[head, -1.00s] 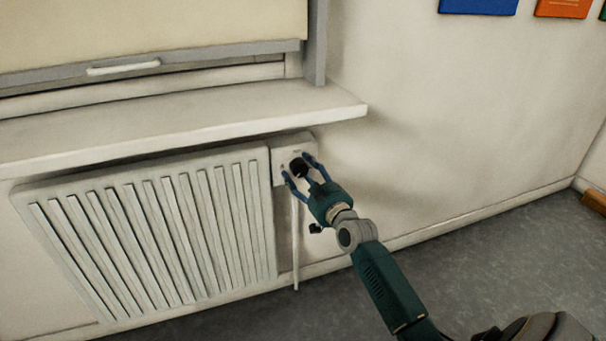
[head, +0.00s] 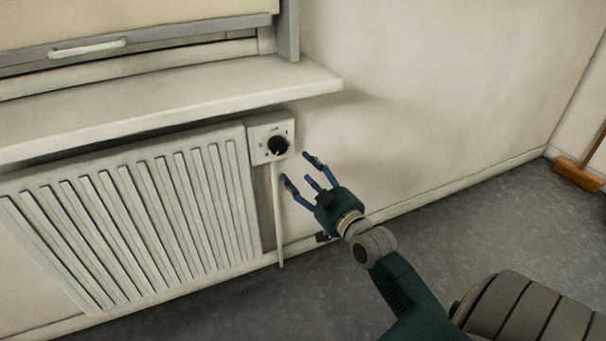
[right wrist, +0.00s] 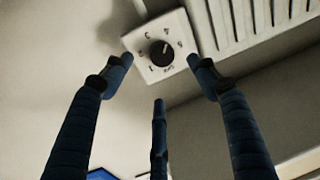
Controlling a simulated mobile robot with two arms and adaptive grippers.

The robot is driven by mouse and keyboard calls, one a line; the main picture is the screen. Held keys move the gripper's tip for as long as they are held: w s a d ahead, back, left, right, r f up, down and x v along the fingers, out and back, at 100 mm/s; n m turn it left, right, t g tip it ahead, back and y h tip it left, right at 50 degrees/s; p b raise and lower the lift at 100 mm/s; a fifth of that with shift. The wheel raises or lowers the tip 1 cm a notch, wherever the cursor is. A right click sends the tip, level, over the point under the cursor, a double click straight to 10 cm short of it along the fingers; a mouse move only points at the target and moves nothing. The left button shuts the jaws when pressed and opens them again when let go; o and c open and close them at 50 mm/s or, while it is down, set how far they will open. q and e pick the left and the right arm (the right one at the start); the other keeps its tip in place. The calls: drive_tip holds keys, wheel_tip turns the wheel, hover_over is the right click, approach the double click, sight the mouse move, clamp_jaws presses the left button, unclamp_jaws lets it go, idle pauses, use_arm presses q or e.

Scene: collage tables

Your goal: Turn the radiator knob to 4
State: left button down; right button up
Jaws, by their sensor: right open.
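The radiator knob (head: 278,146) is a round black dial on a white square box (head: 257,139) at the radiator's upper right corner. In the right wrist view the knob (right wrist: 161,53) shows a pale pointer line and markings around it on the white plate; most markings are too blurred to read surely. My right gripper (head: 300,172) is open and empty, to the right of and below the knob in the head view, apart from it. Its fingers (right wrist: 158,75) spread on either side below the plate in the right wrist view. My left gripper is not in view.
The white ribbed radiator (head: 140,215) fills the lower left, under a projecting window sill (head: 170,105). A thin pipe (head: 278,220) runs down from the box. The wall to the right is clear. A broom (head: 578,173) stands at the far right.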

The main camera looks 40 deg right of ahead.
idle(0.4)
